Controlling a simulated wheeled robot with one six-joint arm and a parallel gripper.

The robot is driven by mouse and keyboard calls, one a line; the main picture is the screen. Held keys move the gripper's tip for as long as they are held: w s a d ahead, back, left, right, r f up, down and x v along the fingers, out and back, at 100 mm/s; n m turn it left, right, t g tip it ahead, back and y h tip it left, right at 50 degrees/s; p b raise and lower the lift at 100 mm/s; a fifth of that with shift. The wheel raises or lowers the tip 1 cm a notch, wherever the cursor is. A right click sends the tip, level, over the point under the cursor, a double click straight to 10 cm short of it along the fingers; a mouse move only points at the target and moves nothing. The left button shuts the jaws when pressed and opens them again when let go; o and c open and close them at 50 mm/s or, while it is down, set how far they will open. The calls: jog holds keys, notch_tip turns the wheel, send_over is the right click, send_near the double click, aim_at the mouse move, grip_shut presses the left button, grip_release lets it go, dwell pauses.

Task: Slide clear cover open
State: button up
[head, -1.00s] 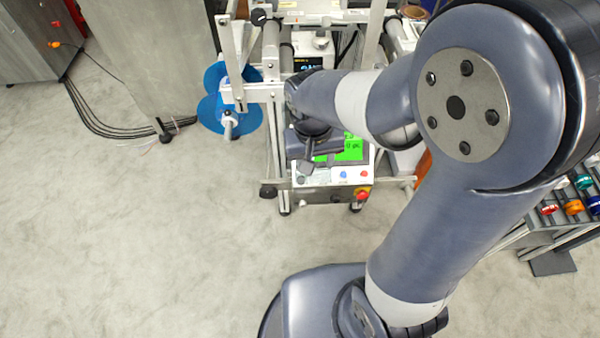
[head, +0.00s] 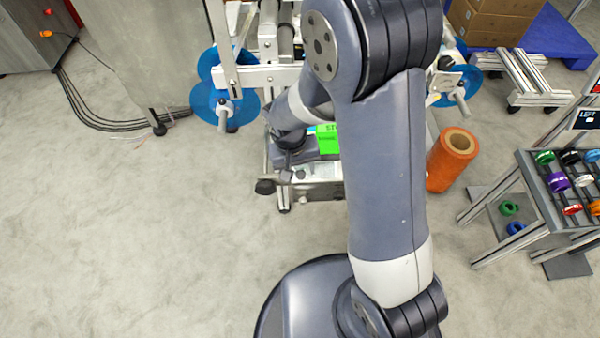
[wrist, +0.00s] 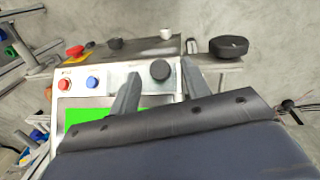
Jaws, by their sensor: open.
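In the wrist view, my gripper (wrist: 160,72) is open, with its two grey fingers apart and nothing held. A round black knob (wrist: 160,70) shows between the fingertips, over a pale panel of the machine. I cannot tell whether the fingers touch it. The same panel carries a red button (wrist: 64,84), a blue button (wrist: 92,83) and a green screen (wrist: 85,116), partly hidden by my gripper's body. I cannot make out the clear cover in either view.
Blue film reels (head: 240,108) are on the machine's left side. An orange roll (head: 453,160) stands on the floor to the right. A rack of coloured rolls (head: 530,190) stands further right. The floor (head: 130,230) at the left is clear.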

jog(key=shift+d+f, duration=0.1)
jog(key=shift+f, duration=0.6)
jog(key=shift+c, duration=0.6)
grip_shut()
